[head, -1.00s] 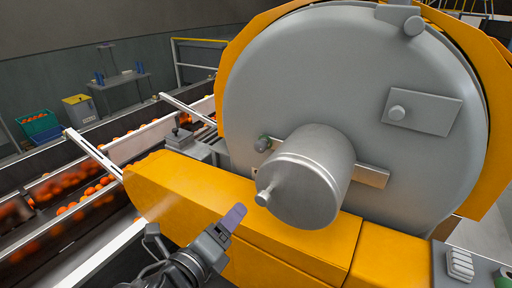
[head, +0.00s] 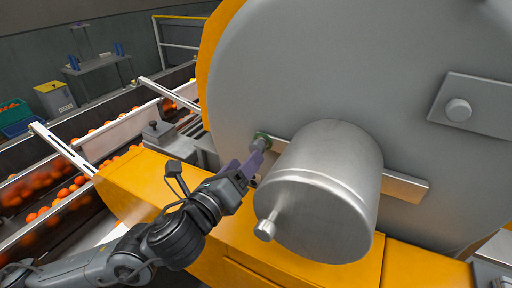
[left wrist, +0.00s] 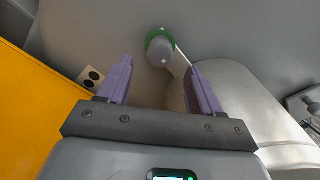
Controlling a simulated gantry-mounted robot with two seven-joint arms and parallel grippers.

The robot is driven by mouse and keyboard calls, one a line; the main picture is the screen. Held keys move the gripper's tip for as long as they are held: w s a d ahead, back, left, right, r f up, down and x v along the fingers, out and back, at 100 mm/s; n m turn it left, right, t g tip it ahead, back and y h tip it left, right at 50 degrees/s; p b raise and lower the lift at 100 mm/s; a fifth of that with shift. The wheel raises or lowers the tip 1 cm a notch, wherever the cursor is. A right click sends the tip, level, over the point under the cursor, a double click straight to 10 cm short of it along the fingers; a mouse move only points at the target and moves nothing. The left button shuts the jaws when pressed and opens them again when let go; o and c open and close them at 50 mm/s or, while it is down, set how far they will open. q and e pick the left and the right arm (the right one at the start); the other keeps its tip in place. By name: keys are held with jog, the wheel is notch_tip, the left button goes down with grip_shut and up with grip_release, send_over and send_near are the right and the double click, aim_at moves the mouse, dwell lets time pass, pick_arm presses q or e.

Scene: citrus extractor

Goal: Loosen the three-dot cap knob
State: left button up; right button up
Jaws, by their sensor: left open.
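A small grey knob with a green collar (head: 262,137) sits on the big grey drum face, at the left end of a flat metal bar. In the left wrist view this green-collared knob (left wrist: 160,49) shows a few small light marks; I cannot count them surely. My left gripper (head: 246,164) is close in front of it, partly covering it in the head view. In the left wrist view my left gripper (left wrist: 158,82) has its purple fingers apart, with the knob beyond the tips, roughly between them and apart from them. My right gripper is not in view.
A metal cylinder (head: 325,185) with a small end knob (head: 266,229) juts out just right of my left gripper. A square plate with a knob (head: 458,109) is farther right. The yellow housing (head: 150,185) lies below. Conveyors with oranges run at left.

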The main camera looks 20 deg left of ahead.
aim_at(259, 146)
pick_arm(q)
jog(key=shift+w+d+p, duration=0.2)
jog(key=shift+w, duration=1.4)
jog(key=shift+w+d+p, duration=0.15)
jog(key=shift+w+p, duration=0.05)
jog(key=shift+w, duration=1.4)
jog(key=c, duration=1.1)
jog(key=shift+o, duration=0.2)
jog(key=shift+n, duration=0.4)
